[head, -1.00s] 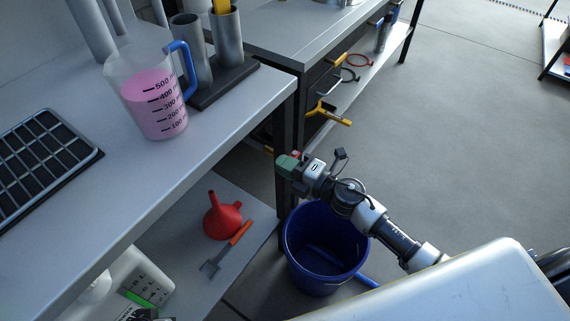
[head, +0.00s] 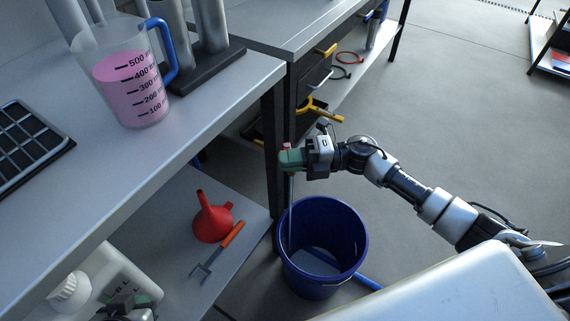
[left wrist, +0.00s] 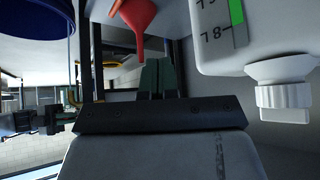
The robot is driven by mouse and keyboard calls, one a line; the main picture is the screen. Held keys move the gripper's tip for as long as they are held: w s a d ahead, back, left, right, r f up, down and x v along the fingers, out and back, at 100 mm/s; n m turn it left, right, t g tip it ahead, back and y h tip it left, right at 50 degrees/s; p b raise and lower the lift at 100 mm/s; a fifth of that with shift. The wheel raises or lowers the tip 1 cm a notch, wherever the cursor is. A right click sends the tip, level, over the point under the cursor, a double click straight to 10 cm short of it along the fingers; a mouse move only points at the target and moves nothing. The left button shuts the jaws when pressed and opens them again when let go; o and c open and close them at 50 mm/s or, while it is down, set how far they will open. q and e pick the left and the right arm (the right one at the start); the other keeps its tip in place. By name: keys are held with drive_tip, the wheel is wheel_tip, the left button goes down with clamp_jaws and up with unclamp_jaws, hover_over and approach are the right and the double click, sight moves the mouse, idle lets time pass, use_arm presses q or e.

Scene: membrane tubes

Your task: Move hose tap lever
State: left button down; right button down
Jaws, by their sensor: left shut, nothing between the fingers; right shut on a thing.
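My right gripper (head: 291,158) is at the bench leg, above the blue bucket (head: 295,270), shut on a small part that its green fingers mostly hide. A small red piece (head: 286,147), possibly the tap lever, shows just above the fingers. A thin pale vertical line (head: 290,205) runs from below the fingers into the bucket; I cannot tell whether it is water or a tube. My left gripper (head: 128,303) is low at the bottom left, beside the white canister (head: 105,272). In the left wrist view its fingers (left wrist: 158,78) are shut and empty.
A red funnel (head: 211,218) and an orange-handled tool (head: 220,248) lie on the lower shelf. The bench above holds a jug of pink liquid (head: 132,85) and a black rack (head: 28,140). Open floor (head: 450,120) lies to the right.

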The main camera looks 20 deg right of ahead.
drive_tip(key=n+g+b, duration=0.1)
drive_tip(key=g, duration=0.1)
drive_tip(key=shift+d+f+n+g+b, duration=0.1)
drive_tip(key=shift+d+n+g+b, duration=0.25)
drive_tip(key=shift+n+g, duration=0.05)
use_arm(q)
drive_tip(key=w+d+r+t+h, duration=0.1)
drive_tip(key=w+d+r+t, duration=0.1)
drive_tip(key=w+r+t, duration=0.3)
drive_tip(key=shift+w+d+r+t+h, duration=0.4)
drive_tip(key=shift+w+t, duration=0.15)
drive_tip(key=shift+t, duration=0.15)
use_arm(e)
drive_tip(key=shift+s+d+g, duration=0.1)
drive_tip(key=shift+g, duration=0.2)
drive_tip(key=c, duration=1.3)
unclamp_jaws()
drive_tip(key=shift+o, duration=0.2)
